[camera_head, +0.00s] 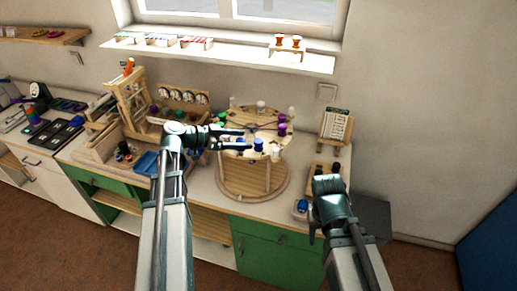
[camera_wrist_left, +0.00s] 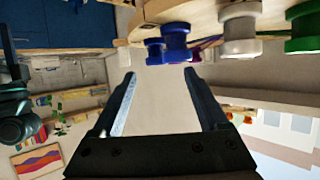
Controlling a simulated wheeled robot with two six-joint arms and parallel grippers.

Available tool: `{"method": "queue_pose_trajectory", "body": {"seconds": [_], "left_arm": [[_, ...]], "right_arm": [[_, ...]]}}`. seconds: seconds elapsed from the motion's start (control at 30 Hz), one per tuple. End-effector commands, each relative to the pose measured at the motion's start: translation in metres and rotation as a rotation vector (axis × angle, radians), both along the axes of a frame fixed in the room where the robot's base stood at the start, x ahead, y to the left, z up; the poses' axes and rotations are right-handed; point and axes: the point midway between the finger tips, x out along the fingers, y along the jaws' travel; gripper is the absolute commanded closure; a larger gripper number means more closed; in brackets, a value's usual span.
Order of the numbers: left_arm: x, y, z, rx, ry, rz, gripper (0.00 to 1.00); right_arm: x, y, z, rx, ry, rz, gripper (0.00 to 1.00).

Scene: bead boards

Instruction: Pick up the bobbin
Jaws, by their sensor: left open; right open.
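A round wooden stand (camera_head: 240,180) carries several bobbins around its top. In the head view a blue bobbin (camera_head: 258,145) stands at its front edge, with a white bobbin (camera_head: 276,151) to its right. My left gripper (camera_head: 245,139) is open and empty, reaching in from the left at the stand's top. In the left wrist view a blue bobbin (camera_wrist_left: 175,42) lies just beyond the open fingertips (camera_wrist_left: 160,74); a pale bobbin (camera_wrist_left: 240,30) and a green bobbin (camera_wrist_left: 303,28) are to its right. My right gripper (camera_head: 325,184) is open at the right; its fingertips are hard to see.
A wooden frame machine (camera_head: 127,100) and a blue tray (camera_head: 148,163) are to the left. A card on an easel (camera_head: 336,125) stands at the right. A white shelf (camera_head: 230,58) hangs above.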

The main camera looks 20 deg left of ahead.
Motion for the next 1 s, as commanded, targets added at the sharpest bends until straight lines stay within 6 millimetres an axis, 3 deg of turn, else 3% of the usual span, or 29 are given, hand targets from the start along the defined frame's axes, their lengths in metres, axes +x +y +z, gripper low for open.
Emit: {"method": "queue_pose_trajectory", "body": {"seconds": [0.17, 0.5, 0.77, 1.0], "left_arm": [[0.002, -0.004, -0.002, 0.000, 0.000, -0.001, 0.23], [0.024, -0.038, -0.019, 0.000, 0.000, -0.002, 0.23], [0.026, -0.041, -0.018, 0.000, 0.000, 0.000, 0.23], [0.026, -0.041, -0.018, 0.000, 0.000, 0.000, 0.66]], "right_arm": [[0.000, 0.000, -0.002, 0.000, 0.000, 0.000, 0.50], [0.000, 0.000, -0.019, 0.000, 0.000, 0.000, 0.50], [0.000, 0.000, -0.018, 0.000, 0.000, -0.001, 0.50], [0.000, 0.000, -0.018, 0.000, 0.000, 0.000, 0.50]]}}
